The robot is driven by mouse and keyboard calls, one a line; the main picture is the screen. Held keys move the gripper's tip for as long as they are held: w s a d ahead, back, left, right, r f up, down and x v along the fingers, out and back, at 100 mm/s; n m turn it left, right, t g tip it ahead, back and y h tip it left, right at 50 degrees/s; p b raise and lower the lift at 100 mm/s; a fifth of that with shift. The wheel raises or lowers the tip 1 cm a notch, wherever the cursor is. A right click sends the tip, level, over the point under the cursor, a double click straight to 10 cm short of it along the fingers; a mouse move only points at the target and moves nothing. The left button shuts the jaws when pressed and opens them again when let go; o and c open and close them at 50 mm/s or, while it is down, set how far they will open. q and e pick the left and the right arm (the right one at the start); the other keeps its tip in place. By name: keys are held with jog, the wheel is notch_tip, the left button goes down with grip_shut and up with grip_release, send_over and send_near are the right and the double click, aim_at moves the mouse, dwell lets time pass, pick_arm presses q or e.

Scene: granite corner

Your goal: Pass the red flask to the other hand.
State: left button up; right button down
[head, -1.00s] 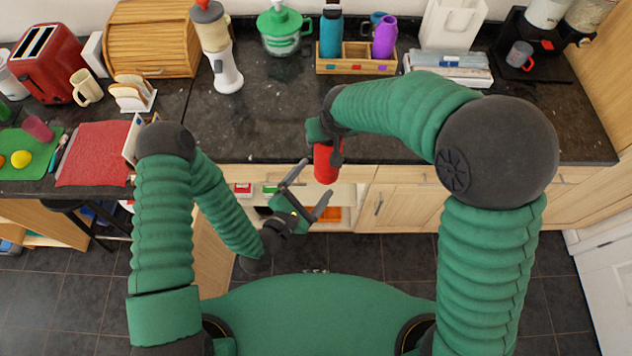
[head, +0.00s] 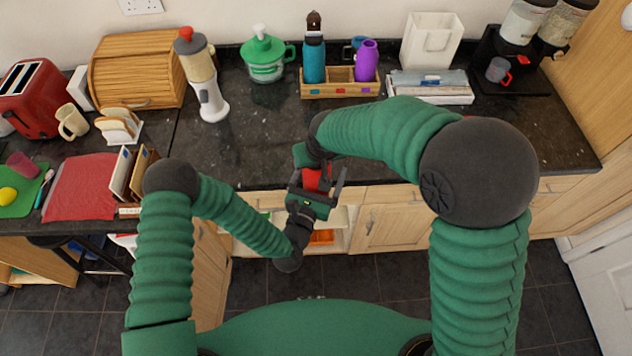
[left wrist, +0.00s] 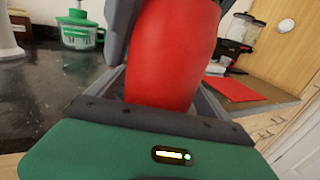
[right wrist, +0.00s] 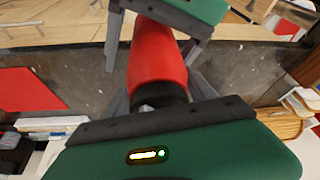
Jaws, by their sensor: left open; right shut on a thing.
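The red flask (head: 316,178) is held in front of the counter's front edge, partly hidden by my grippers in the head view. My right gripper (head: 312,165) is shut on it; in the right wrist view the flask (right wrist: 156,60) stretches away from the jaws, its dark end (right wrist: 160,95) close to the palm. My left gripper (head: 318,182) is open, its fingers on either side of the flask. In the left wrist view the red body (left wrist: 172,55) fills the space between the open fingers, close to the palm. I cannot tell whether the left fingers touch it.
The dark counter (head: 255,150) behind the grippers is clear in its middle. A wooden caddy (head: 340,90) with a teal bottle (head: 314,60) and a purple bottle (head: 366,62) stands at the back. A white blender (head: 205,85) stands left; open shelves (head: 335,218) lie below.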

pick_arm(q)
jog(key=c, duration=1.9)
pick_arm(e)
jog(key=shift+a, duration=0.15)
pick_arm(q)
jog(key=shift+d+r, duration=0.1)
pick_arm(e)
jog(key=c, duration=0.6)
grip_release()
jog(key=o, duration=0.4)
